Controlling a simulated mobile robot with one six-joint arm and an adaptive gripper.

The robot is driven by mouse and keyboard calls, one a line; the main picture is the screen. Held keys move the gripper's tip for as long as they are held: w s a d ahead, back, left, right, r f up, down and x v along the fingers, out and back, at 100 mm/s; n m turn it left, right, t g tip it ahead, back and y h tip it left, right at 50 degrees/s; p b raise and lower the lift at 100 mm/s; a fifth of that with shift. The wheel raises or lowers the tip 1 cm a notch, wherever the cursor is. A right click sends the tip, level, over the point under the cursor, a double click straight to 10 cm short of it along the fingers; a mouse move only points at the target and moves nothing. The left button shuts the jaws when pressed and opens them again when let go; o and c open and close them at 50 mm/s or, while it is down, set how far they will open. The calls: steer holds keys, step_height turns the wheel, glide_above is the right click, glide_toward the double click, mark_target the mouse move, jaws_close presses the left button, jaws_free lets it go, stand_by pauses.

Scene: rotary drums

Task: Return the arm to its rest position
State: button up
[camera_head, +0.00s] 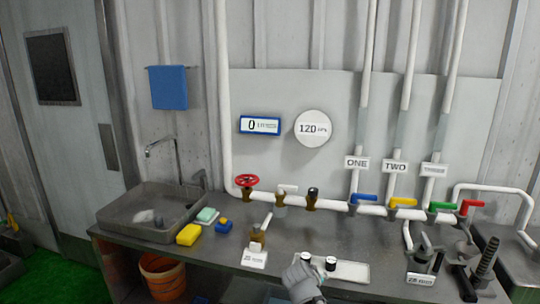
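My arm comes in at the bottom centre, with my gripper (303,276) at its end, grey and small in view. It is low in front of the workbench (385,282), overlapping the left end of a pale panel (350,271). Two small dark-topped pieces (331,263) stand at that panel, close to the gripper. I cannot tell whether the gripper touches them. The fingers are too small and partly hidden to show their opening or any held thing.
A white pipe with a red wheel (246,181) and blue (363,197), yellow (403,202), green and red handles runs behind the bench. A sink (150,213), yellow block (188,235) and small brown valve (258,237) stand left. Clamps (487,258) stand right. An orange bucket (163,277) is below.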

steer(key=s+d+f+m+g+y, duration=0.1)
steer(key=s+f+m+g+y, duration=0.1)
steer(key=s, duration=0.4)
steer(key=s+d+f+m+g+y+p, duration=0.1)
steer(key=s+f+m+g+y, duration=0.1)
steer(key=s+g, duration=0.3)
steer(key=shift+s+y, duration=0.7)
steer(key=shift+f, duration=0.1)
